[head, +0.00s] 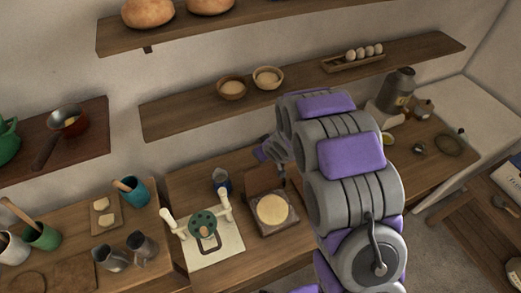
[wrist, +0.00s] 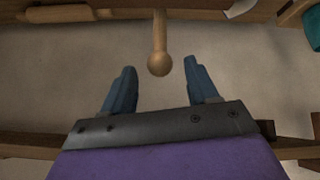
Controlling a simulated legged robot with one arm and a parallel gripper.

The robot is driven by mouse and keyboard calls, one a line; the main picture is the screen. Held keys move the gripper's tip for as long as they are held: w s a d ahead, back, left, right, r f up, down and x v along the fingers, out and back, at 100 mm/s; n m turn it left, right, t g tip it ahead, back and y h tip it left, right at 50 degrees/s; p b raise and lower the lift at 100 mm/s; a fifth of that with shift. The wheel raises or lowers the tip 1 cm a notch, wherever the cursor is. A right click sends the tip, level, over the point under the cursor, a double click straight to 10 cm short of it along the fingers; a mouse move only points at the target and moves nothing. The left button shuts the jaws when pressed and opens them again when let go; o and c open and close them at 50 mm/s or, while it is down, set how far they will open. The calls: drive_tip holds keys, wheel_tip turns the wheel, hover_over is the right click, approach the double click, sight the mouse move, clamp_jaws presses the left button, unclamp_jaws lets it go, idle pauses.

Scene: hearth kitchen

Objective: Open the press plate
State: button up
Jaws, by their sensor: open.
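In the head view, a wooden press (head: 285,227) stands on the counter with a pale round disc (head: 272,209) on its base. A brown wooden panel (head: 263,180) rises behind the disc and looks like its plate, tilted up. My gripper shows in the wrist view (wrist: 160,78), its two blue fingers apart and empty. A wooden rod with a ball knob (wrist: 159,62) reaches down between the lines of the fingers, just past their tips. I see no contact. In the head view my arm hides most of the gripper, which is near the back of the counter.
Left of the press, a pale board (head: 222,250) holds a green round piece (head: 203,223) and white posts. A small dark jug (head: 222,182) stands behind. Shelves with bowls (head: 232,89) hang above. A large grey canister (head: 397,90) stands at right.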

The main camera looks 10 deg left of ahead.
drive_tip(key=b+v, duration=0.1)
drive_tip(key=v, duration=0.8)
drive_tip(key=shift+s, duration=0.1)
idle(0.4)
drive_tip(key=s+d+f+m+g+h+b, duration=0.1)
drive_tip(key=s+d+m+g+h+b, duration=0.15)
drive_tip(key=s+d+b, duration=0.55)
drive_tip(key=s+d+m+g+h+b, duration=0.1)
drive_tip(key=s+d+m+h+b, duration=0.3)
drive_tip(key=d, duration=0.8)
drive_tip(key=s+d+f+m+g+y+b, duration=0.1)
drive_tip(key=s+b, duration=0.3)
drive_tip(key=s, duration=0.8)
drive_tip(key=s+d+f+m+g+y+b, duration=0.1)
drive_tip(key=s+d+f+m+g+b, duration=0.1)
drive_tip(key=s, duration=1)
drive_tip(key=f+g+b, duration=0.1)
drive_tip(key=b, duration=0.1)
drive_tip(key=shift+s+b, duration=0.25)
drive_tip(key=shift+b, duration=0.1)
drive_tip(key=shift+d+f+g, duration=0.1)
drive_tip(key=shift+g, duration=0.15)
